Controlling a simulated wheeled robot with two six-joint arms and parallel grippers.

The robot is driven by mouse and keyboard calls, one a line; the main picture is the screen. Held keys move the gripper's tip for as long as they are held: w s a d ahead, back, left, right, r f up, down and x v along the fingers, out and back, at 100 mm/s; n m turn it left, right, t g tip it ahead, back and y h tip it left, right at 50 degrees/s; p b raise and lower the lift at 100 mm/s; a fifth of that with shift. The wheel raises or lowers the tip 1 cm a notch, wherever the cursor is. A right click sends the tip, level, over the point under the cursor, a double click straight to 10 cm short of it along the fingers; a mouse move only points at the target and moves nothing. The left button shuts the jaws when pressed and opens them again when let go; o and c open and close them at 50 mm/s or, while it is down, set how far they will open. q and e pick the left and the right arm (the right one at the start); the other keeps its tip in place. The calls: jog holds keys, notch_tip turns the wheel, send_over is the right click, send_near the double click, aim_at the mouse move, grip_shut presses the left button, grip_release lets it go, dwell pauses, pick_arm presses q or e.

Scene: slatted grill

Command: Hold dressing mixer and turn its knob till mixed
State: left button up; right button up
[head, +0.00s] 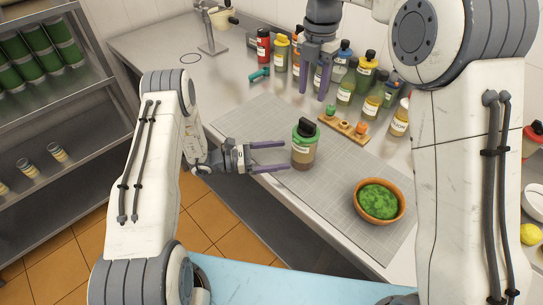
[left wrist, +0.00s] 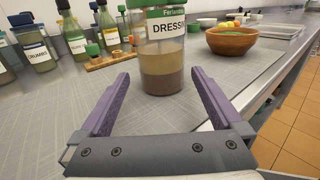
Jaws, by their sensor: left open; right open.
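The dressing mixer (head: 304,146) is a clear jar with a green top and a white label. It stands upright on the grey mat on the counter. In the left wrist view the mixer (left wrist: 162,62) shows a pale layer over a brown one, and its top is cut off by the frame edge. My left gripper (head: 287,157) is open, with its purple fingers pointing at the jar from the left; in the left wrist view the jar stands just ahead, between the finger lines. My right gripper (head: 314,82) is open and empty, pointing down above and behind the jar.
A wooden rack (head: 343,129) with small coloured pieces lies behind the jar. Several labelled bottles (head: 346,87) stand along the back. A brown bowl of greens (head: 378,202) sits at the right. The mat (head: 255,122) is bare left of the jar.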

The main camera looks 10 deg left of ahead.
aim_at(305, 153)
pick_arm(q)
jog(key=x, duration=0.8)
jog(key=shift+d, duration=0.2)
grip_shut()
jog(key=c, duration=0.7)
grip_release()
jog(key=c, duration=0.5)
pick_arm(e)
jog(key=shift+o, duration=0.2)
